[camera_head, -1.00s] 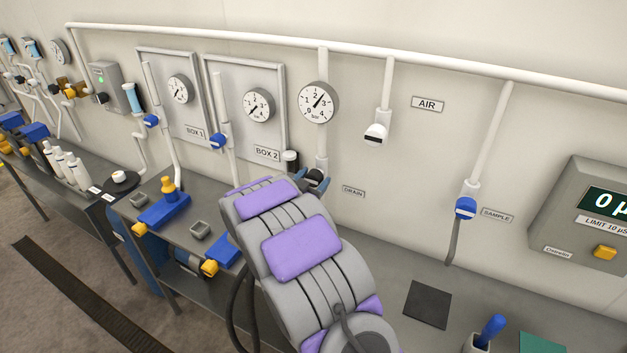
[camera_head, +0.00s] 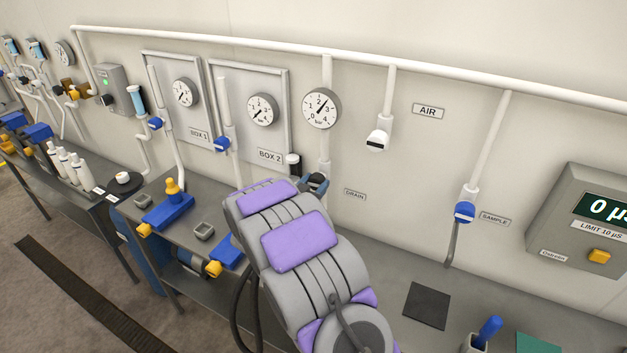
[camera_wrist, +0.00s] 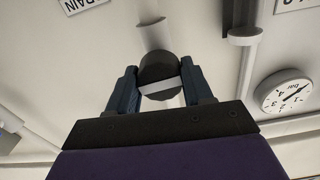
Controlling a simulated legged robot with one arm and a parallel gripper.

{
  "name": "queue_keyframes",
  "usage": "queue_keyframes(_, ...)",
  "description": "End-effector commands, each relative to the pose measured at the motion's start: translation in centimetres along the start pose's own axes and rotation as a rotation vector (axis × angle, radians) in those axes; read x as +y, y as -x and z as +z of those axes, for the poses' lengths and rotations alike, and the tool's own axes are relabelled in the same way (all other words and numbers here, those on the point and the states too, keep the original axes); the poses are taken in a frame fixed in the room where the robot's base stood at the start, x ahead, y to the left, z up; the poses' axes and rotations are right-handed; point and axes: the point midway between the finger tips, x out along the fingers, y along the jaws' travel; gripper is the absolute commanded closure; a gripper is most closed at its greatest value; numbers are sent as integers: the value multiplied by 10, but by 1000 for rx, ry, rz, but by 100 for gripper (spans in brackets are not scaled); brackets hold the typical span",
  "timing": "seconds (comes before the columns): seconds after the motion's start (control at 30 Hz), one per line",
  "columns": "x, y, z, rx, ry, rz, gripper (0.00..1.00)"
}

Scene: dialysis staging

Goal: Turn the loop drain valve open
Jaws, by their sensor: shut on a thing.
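The loop drain valve's dark round knob (camera_wrist: 158,66) has a white bar across its face. It is near the middle of the wrist view, close to the DRAIN label (camera_wrist: 83,5). My gripper (camera_wrist: 160,80) has one dark blue finger on each side of the knob and is shut on it. The bar looks slightly tilted in that view. In the head view my gripper (camera_head: 318,182) is at the drain pipe, left of the DRAIN label (camera_head: 355,194). My arm hides most of the valve there.
A pressure gauge (camera_head: 321,108) is above the drain valve. The white AIR valve (camera_head: 377,140) and blue SAMPLE valve (camera_head: 464,211) are to the right. The bench (camera_head: 390,275) runs below.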

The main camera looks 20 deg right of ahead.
Motion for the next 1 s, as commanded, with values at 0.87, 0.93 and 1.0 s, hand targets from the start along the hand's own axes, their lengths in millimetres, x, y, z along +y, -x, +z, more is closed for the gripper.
queue_keyframes(0.87,-7,1,-12,15,719,-5,79)
queue_keyframes(0.93,-8,1,-12,17,785,-4,79)
queue_keyframes(1.0,-8,1,-11,18,851,-5,79)
